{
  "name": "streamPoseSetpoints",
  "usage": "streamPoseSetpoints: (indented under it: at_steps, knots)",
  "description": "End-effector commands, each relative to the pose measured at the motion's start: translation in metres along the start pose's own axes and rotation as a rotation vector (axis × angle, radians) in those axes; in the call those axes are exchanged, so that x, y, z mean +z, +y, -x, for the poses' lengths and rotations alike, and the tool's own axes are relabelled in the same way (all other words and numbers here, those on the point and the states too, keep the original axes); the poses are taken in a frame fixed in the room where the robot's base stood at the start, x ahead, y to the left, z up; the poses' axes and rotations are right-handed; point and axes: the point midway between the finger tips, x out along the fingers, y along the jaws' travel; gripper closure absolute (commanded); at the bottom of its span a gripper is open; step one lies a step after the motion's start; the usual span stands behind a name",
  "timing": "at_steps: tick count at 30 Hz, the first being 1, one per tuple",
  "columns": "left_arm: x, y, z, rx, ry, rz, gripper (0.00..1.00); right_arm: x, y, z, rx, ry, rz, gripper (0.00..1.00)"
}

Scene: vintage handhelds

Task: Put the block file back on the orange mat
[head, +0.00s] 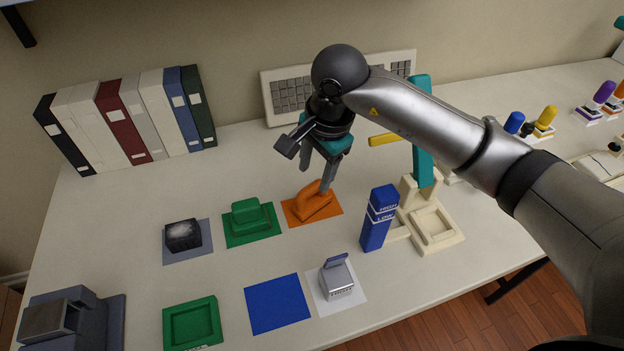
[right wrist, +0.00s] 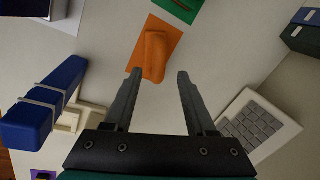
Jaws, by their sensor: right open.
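The block file, as I take it, is the orange curved piece (head: 313,204) lying on the orange mat (head: 290,207). In the right wrist view the orange piece (right wrist: 154,56) lies on the mat (right wrist: 171,33), with one end reaching the mat's edge. My right gripper (head: 315,181) is over the back of the orange piece, pointing down. In the right wrist view its fingers (right wrist: 158,78) are apart with nothing between them, and the piece lies just beyond the tips. In the head view a finger overlaps the piece, so I cannot tell whether they touch. My left gripper is not in view.
A green piece (head: 250,218) on its mat stands left of the orange mat. A tall blue box (head: 379,218) and a cream stand (head: 440,236) are at the right. A keyboard (head: 291,94) leans behind. The blue mat (head: 277,304) is empty.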

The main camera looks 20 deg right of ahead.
Motion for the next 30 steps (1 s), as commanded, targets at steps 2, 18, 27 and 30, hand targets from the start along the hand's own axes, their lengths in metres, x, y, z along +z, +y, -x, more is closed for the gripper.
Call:
streamPoseSetpoints:
  at_steps: [2,18,27,30]
  knots:
    - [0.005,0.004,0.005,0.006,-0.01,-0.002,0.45,-0.001,-0.001,0.02,-0.004,0.002,0.0,0.44]
    - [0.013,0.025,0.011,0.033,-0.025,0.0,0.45,0.0,0.001,0.06,0.002,0.0,-0.001,0.44]
    - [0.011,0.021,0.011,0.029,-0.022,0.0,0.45,0.0,0.0,0.06,0.001,0.0,-0.001,0.44]
    - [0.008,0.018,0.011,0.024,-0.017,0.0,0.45,0.0,0.0,0.06,0.002,0.0,-0.001,0.44]
